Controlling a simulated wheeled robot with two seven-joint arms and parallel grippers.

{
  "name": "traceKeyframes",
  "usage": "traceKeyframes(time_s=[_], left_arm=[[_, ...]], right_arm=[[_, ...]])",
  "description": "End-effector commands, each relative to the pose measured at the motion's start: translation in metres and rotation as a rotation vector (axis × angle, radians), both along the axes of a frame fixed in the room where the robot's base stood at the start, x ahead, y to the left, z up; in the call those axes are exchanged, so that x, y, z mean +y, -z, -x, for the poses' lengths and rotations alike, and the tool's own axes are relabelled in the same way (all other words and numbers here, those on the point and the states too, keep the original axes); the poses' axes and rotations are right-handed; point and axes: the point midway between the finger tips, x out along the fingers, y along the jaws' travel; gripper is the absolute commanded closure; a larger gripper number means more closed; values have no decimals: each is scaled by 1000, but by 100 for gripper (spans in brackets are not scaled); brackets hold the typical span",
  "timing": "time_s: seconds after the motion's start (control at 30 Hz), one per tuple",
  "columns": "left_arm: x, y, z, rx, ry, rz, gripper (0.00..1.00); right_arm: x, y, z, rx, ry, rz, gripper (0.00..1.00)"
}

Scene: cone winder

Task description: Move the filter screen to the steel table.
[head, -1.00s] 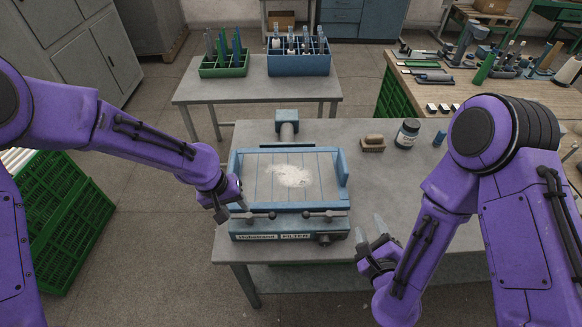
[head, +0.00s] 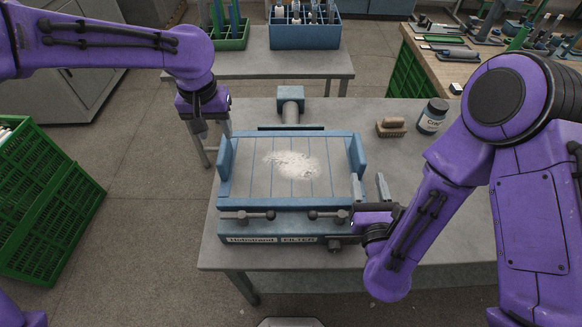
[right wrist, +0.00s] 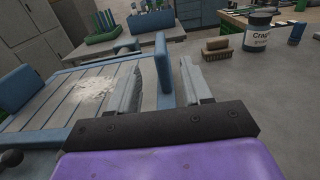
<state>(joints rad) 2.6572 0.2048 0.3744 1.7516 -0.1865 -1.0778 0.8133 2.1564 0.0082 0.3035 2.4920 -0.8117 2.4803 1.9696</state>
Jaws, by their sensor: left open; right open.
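The filter screen (head: 250,165) is a grey slatted panel with a pale powder patch, lying in a blue frame labelled FILTER on the near grey table (head: 440,225). Blue upright plates stand at its left and right ends. My left gripper (head: 213,132) is open, pointing down at the frame's far left corner; contact is unclear. My right gripper (head: 370,185) is open near the right end plate (head: 358,155). In the right wrist view, this plate (right wrist: 163,70) appears between the fingers, without a visible grip.
Two dark T-handles (head: 247,216) sit along the frame's front. A brush (head: 391,127) and a labelled jar (head: 432,116) stand to the right. Another grey table (head: 270,66) behind bears a green bin (head: 230,38) and a blue bin (head: 305,36). Green crates (head: 50,205) stand left.

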Motion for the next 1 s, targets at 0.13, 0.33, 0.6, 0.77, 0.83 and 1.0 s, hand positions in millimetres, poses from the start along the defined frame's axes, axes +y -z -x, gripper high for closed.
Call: traceKeyframes(time_s=[0.13,0.33,0.6,0.77,0.83,1.0], left_arm=[[0,-1,0,0,1,0,51],[1,6,0,3,-2,0,51],[1,55,-6,5,-3,1,51],[2,83,-9,4,-5,2,51],[2,92,-10,3,-4,1,51],[2,103,-12,1,-4,0,51]], right_arm=[[0,-1,0,0,1,1,51],[0,-2,-7,-2,1,0,51],[1,-2,-57,-3,3,0,51],[2,-2,-84,-2,0,1,51],[2,-1,-93,-1,-2,2,51],[3,-1,-105,0,-2,2,51]])
